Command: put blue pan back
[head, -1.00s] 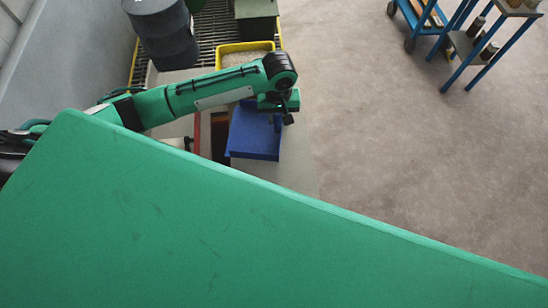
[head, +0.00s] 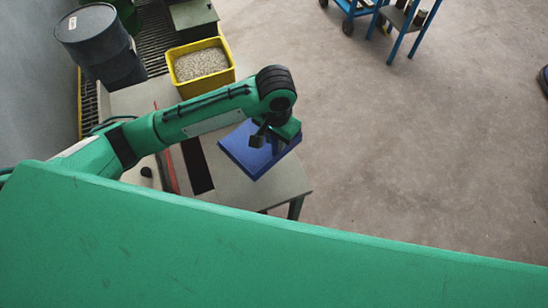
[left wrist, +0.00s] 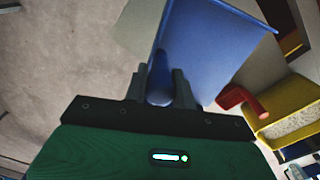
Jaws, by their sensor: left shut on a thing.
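The blue pan (head: 247,158) is a flat-looking blue box at the end of my left arm, over the grey table's right side. In the left wrist view the pan (left wrist: 215,45) extends ahead of the fingers. My left gripper (head: 270,138) is shut on the pan's blue handle, which shows between its two dark fingers in the left wrist view (left wrist: 160,90). The wrist partly covers the pan in the head view. I cannot tell whether the pan touches the table. My right gripper is not in view.
The grey table (head: 285,185) has a dark rectangular slot (head: 198,167) and a red strip left of the pan. A yellow bin of pale granules (head: 202,63) and a dark drum (head: 97,42) stand behind. A red handle (left wrist: 243,100) is near the pan.

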